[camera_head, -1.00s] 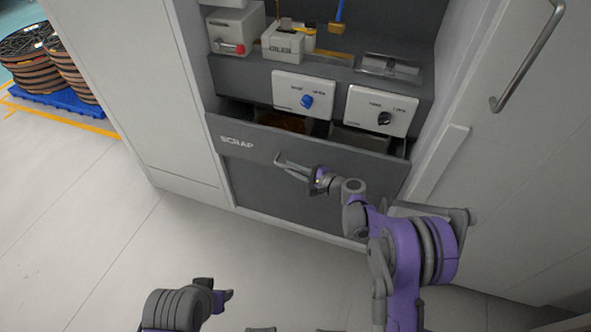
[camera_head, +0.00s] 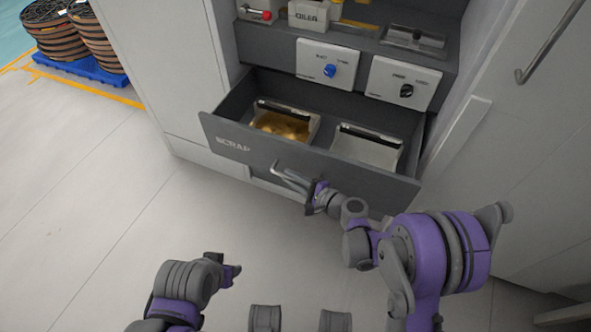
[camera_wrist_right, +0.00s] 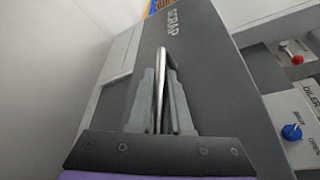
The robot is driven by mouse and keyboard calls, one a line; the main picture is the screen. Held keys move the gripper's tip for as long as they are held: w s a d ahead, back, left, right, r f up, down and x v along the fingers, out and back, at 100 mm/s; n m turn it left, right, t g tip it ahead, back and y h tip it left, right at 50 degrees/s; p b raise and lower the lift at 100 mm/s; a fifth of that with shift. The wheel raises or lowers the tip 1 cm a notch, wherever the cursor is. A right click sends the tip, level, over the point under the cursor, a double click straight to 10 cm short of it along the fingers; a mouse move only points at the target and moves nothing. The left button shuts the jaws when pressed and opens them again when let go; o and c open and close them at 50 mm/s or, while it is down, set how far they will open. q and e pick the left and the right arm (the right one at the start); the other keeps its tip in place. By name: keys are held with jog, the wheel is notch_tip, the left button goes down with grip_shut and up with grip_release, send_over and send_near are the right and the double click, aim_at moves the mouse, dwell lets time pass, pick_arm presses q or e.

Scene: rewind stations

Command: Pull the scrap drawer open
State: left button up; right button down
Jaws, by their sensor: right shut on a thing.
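The dark grey scrap drawer (camera_head: 240,146) stands well out from the cabinet, with its inside in view in the head view. It holds two bins: one with golden scrap (camera_head: 281,127) at the left and a pale, seemingly empty bin (camera_head: 366,150) at the right. My right gripper (camera_head: 307,189) is shut on the drawer's bar handle (camera_head: 284,175). In the right wrist view the handle (camera_wrist_right: 160,75) runs between the two fingers. My left gripper (camera_head: 232,272) is low over the floor, away from the drawer; its jaw opening is unclear.
Above the drawer are two white panels, one with a blue knob (camera_head: 329,71) and one with a black knob (camera_head: 406,91). The oiler box (camera_head: 308,15) sits on the shelf above. A tall door with a bar handle (camera_head: 552,45) is at the right. Floor in front is clear.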

jog(key=shift+s, duration=0.2)
jog(key=c, duration=0.8)
grip_release()
jog(key=shift+c, duration=0.2)
jog(key=p+v, duration=0.1)
jog(key=v, duration=0.9)
jog(key=shift+s+d, duration=0.25)
jog(key=shift+r, duration=0.15)
